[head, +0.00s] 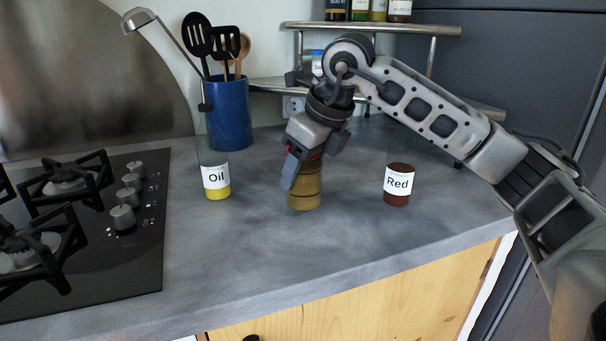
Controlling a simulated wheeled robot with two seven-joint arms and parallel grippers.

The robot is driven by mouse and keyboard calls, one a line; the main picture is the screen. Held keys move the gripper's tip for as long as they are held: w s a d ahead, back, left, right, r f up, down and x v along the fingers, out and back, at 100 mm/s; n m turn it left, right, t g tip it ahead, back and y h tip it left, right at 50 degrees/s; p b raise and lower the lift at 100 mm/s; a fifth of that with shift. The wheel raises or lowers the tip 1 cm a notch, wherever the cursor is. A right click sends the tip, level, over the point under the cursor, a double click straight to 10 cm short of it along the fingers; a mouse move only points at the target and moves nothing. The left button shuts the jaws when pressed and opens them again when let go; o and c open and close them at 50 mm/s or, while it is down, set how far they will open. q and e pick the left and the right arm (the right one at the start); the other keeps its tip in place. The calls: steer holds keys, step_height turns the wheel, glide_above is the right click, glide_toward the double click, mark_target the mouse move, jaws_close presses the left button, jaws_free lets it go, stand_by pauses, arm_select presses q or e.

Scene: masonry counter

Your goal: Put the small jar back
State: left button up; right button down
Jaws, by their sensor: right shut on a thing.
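My right gripper (303,165) points down at the middle of the counter and is shut on a brown, banded, cylinder-shaped container (306,192). The container is upright, at or just above the counter; I cannot tell if it touches. Its top is hidden by the gripper, and no label shows. A small white jar with a blue cap (316,63) shows partly behind my arm, at the lower shelf. My left gripper is out of view.
A two-level corner shelf (440,30) holds several jars on top; my arm crosses in front of it. A blue utensil holder (229,115) stands at the back. A gas hob (90,225) is at the left. The counter's front strip (290,255) is clear.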

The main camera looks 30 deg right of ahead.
steer(key=shift+f, duration=0.6)
steer(key=shift+f, duration=0.15)
steer(key=shift+c, duration=2.4)
jaws_free()
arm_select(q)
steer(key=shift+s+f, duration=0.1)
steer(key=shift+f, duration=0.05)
arm_select(e)
steer(key=shift+r, duration=0.25)
arm_select(q)
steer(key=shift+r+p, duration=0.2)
steer(key=shift+p, duration=0.45)
arm_select(e)
steer(key=v, duration=1.1)
steer(key=shift+r, duration=0.35)
